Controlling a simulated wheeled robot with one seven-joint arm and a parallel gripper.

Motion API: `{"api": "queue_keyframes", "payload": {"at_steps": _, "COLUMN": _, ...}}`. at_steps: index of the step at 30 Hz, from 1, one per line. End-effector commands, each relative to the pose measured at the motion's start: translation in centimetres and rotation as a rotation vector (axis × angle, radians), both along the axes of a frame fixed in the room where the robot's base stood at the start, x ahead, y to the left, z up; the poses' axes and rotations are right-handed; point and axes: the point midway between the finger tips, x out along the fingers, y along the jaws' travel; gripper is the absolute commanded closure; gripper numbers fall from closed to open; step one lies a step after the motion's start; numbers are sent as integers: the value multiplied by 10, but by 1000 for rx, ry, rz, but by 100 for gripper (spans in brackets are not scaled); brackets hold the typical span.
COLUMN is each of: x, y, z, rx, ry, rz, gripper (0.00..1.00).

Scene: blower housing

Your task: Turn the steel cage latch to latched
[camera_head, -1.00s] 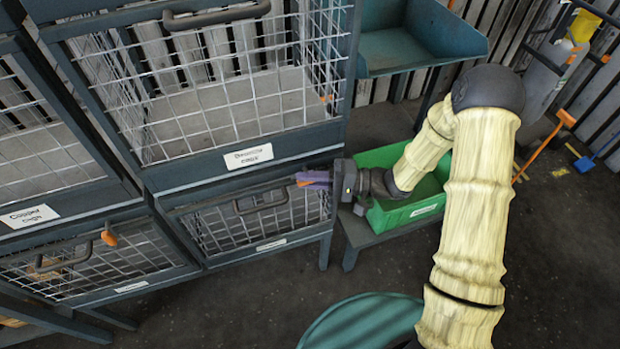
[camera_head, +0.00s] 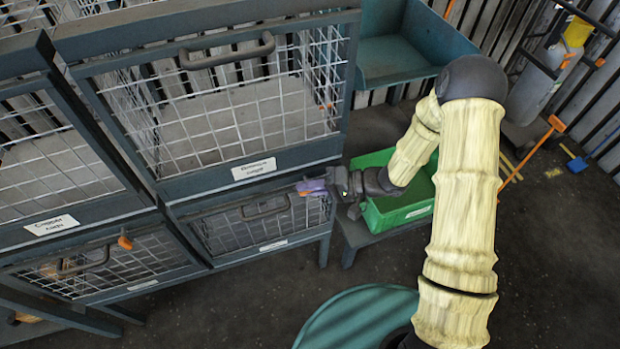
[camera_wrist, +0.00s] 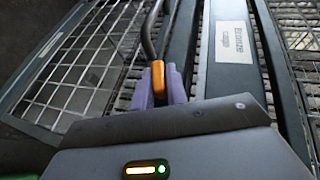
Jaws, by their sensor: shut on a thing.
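The lower right cage (camera_head: 185,222) has a dark frame, a wire-mesh front and a dark bar handle (camera_head: 265,208). Its small label (camera_head: 272,246) is too small to read. An orange latch (camera_wrist: 157,82) shows in the wrist view between two purple fingers. My gripper (camera_head: 310,187) is at the upper right corner of this cage. In the wrist view my gripper (camera_wrist: 159,80) is shut on the orange latch, with a finger on each side. The dark handle runs just beyond the latch. In the head view the fingers mostly hide the latch.
The bronze cage (camera_head: 205,188) is directly above. A copper cage (camera_head: 95,207) is at left, and the lower left cage has its own orange latch (camera_head: 125,243). A green bin (camera_head: 410,213) on a stand is beside my wrist. Open floor lies in front.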

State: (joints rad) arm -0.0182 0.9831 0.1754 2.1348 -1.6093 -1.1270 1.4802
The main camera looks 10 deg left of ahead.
Motion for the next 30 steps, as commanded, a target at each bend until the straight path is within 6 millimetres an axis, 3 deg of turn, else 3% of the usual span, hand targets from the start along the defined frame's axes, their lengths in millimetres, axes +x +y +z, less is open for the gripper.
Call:
{"api": "queue_keyframes", "payload": {"at_steps": 1, "x": 0, "y": -1, "z": 8, "rx": -35, "ry": -17, "rz": 1, "gripper": 100}}
{"api": "queue_keyframes", "payload": {"at_steps": 8, "x": -1, "y": 0, "z": 8, "rx": -195, "ry": -115, "rz": 2, "gripper": 100}}
{"api": "queue_keyframes", "payload": {"at_steps": 30, "x": 0, "y": 1, "z": -4, "rx": -755, "ry": -467, "rz": 3, "gripper": 100}}
